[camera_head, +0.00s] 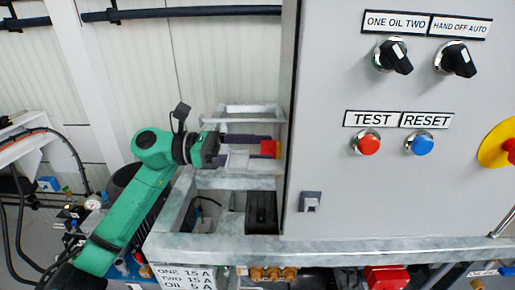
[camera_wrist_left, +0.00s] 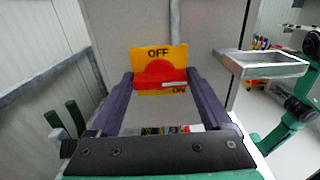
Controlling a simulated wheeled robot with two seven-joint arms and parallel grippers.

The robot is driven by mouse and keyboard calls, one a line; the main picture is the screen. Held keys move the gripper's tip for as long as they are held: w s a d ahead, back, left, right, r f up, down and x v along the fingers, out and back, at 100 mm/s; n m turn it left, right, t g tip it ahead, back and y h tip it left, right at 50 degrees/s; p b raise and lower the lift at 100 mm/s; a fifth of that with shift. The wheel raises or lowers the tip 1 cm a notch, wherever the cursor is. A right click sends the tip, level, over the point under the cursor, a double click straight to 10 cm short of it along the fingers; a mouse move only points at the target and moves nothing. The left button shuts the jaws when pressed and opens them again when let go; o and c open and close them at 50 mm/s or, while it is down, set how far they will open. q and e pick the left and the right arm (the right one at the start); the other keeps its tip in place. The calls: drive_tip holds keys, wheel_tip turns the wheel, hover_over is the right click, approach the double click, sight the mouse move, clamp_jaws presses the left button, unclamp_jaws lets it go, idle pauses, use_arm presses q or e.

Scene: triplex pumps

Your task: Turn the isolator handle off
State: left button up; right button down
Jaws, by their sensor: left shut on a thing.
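The isolator has a red handle (camera_wrist_left: 158,72) on a yellow plate (camera_wrist_left: 174,52) on the side of the grey cabinet. The plate reads OFF at the top and ON at the lower right. A white mark on the handle points right in the left wrist view, just above ON. My left gripper (camera_wrist_left: 159,76) is shut on the handle, one purple finger on each side. In the head view the left gripper (camera_head: 270,147) reaches the red handle at the cabinet's left side, and the plate's lettering cannot be seen there. My right gripper is not in view.
The cabinet front (camera_head: 320,80) carries selector knobs, a red TEST button (camera_head: 367,143) and a blue RESET button (camera_head: 421,144). A grey conduit (camera_wrist_left: 175,20) runs above the isolator.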

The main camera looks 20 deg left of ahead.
use_arm(q)
drive_tip(key=shift+w+f+n+p, duration=0.1)
drive_tip(key=shift+n+p, duration=1)
drive_tip(key=shift+n, duration=3.4)
drive_tip(key=shift+w+f+n+p, duration=0.1)
drive_tip(key=shift+n+p, duration=1)
drive_tip(key=shift+n, duration=3.4)
drive_tip(key=o, duration=1.2)
drive_tip(key=shift+a, duration=0.1)
drive_tip(key=shift+c, duration=0.2)
drive_tip(key=shift+a, duration=0.1)
